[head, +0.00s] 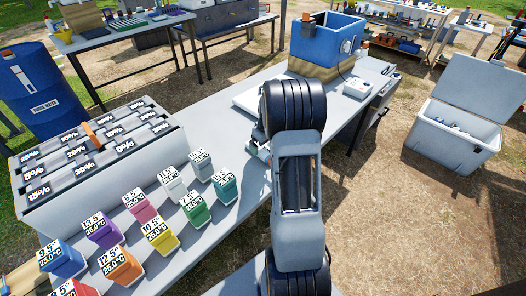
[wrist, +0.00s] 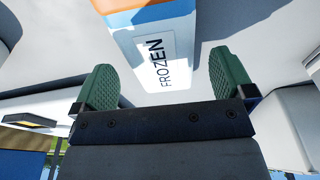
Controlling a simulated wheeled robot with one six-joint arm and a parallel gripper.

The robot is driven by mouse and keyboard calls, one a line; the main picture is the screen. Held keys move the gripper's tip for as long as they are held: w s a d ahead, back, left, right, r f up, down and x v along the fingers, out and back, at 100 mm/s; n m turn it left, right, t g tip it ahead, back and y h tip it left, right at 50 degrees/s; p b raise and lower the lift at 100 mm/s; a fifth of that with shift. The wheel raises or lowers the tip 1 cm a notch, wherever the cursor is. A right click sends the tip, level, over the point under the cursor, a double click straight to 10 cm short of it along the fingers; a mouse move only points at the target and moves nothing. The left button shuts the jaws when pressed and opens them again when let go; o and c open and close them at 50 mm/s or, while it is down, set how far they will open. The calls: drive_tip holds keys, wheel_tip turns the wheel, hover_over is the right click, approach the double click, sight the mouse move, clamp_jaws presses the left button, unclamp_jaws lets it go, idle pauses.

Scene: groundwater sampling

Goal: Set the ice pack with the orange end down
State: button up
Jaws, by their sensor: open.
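The ice pack (wrist: 165,45) shows in the wrist view at the top middle. It is pale blue with a white FROZEN label and an orange end (wrist: 145,5), cut off by the top edge. My gripper (wrist: 172,88) is open, its two green pads wide apart. The pack's label side lies between and beyond the pads, with visible gaps on both sides, so neither pad shows a grip on it. A pale surface lies around the pack; I cannot tell what bears it. In the head view my own arm hides the gripper and the pack.
A grey rack (head: 30,205) with percent labels and several coloured labelled blocks stand on the long table (head: 230,235). A blue box (head: 327,45) stands at its far end. An open white cooler (head: 445,135) stands on the ground at the right. A blue barrel (head: 40,85) is left.

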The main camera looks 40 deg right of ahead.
drive_tip(key=shift+w+f, duration=0.2)
drive_tip(key=shift+f, duration=1.25)
drive_tip(key=shift+c, duration=0.5)
drive_tip(key=c, duration=1.1)
drive_tip(key=shift+r, duration=0.1)
